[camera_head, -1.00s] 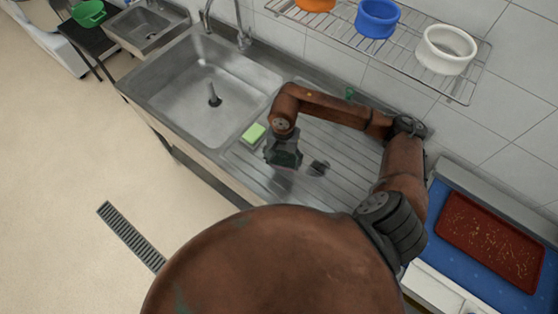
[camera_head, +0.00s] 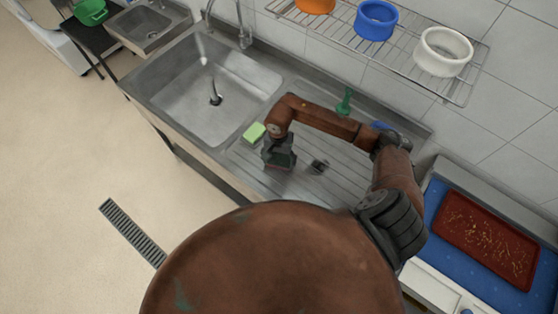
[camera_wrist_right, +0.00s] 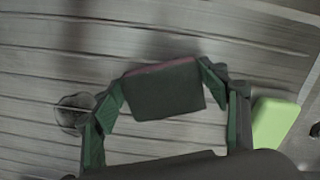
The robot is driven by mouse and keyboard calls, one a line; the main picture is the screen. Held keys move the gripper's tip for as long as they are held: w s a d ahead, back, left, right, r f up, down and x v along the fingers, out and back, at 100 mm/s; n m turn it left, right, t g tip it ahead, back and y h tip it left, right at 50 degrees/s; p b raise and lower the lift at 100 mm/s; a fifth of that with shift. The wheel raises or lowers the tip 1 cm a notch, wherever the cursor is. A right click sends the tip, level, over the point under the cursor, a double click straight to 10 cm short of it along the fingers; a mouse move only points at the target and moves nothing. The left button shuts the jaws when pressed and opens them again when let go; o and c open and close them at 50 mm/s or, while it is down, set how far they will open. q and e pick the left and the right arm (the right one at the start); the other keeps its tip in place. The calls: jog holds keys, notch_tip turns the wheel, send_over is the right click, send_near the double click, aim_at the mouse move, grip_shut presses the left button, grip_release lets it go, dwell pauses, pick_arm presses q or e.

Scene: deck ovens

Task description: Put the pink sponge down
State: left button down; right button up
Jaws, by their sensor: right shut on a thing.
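My right gripper (camera_head: 279,162) is over the ribbed drainboard (camera_head: 334,187), just right of the green sponge (camera_head: 254,132). In the right wrist view its fingers are shut on a block (camera_wrist_right: 168,93) with a dark grey face and a thin pink edge, which I take as the pink sponge. The block is close to the drainboard; I cannot tell whether it touches. The green sponge lies to the right of the gripper in the wrist view (camera_wrist_right: 275,122). My left gripper is not in view.
A small dark round thing (camera_head: 319,166) is on the drainboard, right of the gripper. The sink basin (camera_head: 185,98) is to the left. A green item (camera_head: 346,101) stands at the back. A wire rack (camera_head: 402,49) hangs above; a red tray (camera_head: 448,249) is at right.

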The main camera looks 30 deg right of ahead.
aim_at(279, 161)
jog(key=o, duration=1.1)
jog(key=shift+w+r, duration=0.1)
jog(key=shift+r, duration=0.25)
notch_tip(279, 161, up, 12)
jog(key=b, duration=0.2)
jog(key=shift+w+d+f, duration=0.2)
jog(key=shift+f, duration=0.05)
